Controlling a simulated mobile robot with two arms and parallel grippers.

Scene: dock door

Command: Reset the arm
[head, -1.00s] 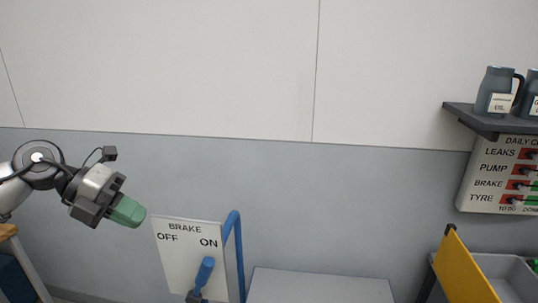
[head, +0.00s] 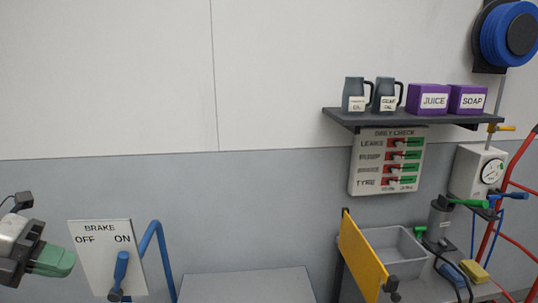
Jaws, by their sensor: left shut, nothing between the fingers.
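My left gripper (head: 53,261) comes in at the lower left edge, with green fingers shut and nothing between them. It is just left of the white brake panel (head: 88,270), apart from the blue lever as seen here. The panel reads BRAKE, with OFF at left and ON at right. Its blue lever (head: 121,268) points up beneath ON. My right gripper is not in view.
A grey flat-topped surface (head: 250,284) and a blue bent rail (head: 155,241) stand near the panel. A yellow flap (head: 362,256) fronts a grey bin (head: 396,245). A shelf (head: 345,118) with jugs and purple boxes hangs above a daily check board (head: 378,180).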

